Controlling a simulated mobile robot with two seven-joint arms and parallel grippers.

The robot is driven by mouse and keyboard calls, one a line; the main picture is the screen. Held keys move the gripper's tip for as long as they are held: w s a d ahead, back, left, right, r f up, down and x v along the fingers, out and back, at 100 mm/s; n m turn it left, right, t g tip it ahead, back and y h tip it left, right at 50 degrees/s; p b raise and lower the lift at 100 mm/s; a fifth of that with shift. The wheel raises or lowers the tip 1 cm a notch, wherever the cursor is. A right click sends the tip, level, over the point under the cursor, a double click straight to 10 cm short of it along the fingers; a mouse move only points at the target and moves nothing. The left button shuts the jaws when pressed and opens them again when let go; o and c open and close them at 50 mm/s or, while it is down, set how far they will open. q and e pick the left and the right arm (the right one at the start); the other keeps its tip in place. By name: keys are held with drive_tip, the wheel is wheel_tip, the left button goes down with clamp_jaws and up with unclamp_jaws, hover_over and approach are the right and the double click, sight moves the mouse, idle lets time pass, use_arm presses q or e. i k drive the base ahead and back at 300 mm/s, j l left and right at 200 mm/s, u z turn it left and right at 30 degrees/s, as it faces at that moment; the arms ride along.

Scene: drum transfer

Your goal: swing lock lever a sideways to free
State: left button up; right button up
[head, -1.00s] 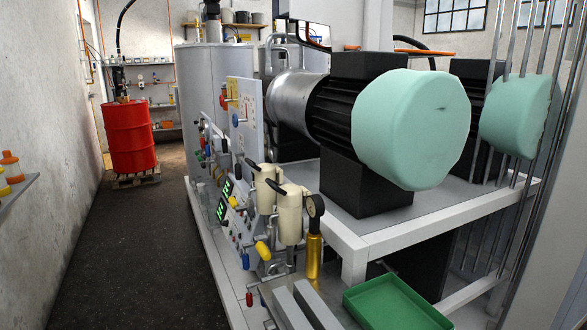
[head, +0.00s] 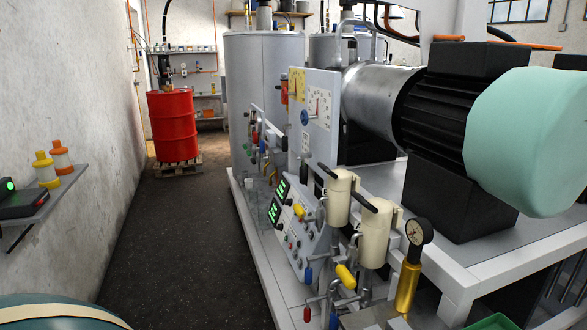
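I cannot tell which part is lock lever a. Several small valve levers with coloured handles sit on the machine's front: a yellow handle (head: 346,276), a red handle (head: 307,314) and a blue handle (head: 308,275) low at the front. More small coloured handles are farther back, too small to tell apart. Two cream canisters with dark handles, a nearer one (head: 376,236) and a farther one (head: 338,198), stand above them. A red drum (head: 173,126) stands upright on a wooden pallet (head: 178,168) at the far end of the aisle. Neither of my grippers is in view.
The dark floor aisle (head: 170,235) is clear between the left wall and the machine's white base frame. A wall shelf (head: 42,205) with orange and yellow bottles juts in at left. A rounded teal object (head: 60,314) fills the bottom left. A pressure gauge (head: 418,231) stands front right.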

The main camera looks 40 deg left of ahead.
sight(303, 170)
drive_tip(key=i+j, duration=0.1)
drive_tip(key=j, duration=0.95)
drive_tip(key=i+j, duration=0.15)
drive_tip(key=j, duration=0.4)
drive_tip(key=i+j, duration=0.1)
drive_tip(key=j, duration=0.4)
drive_tip(key=i+j, duration=0.1)
drive_tip(key=j, duration=0.95)
drive_tip(key=i, duration=0.05)
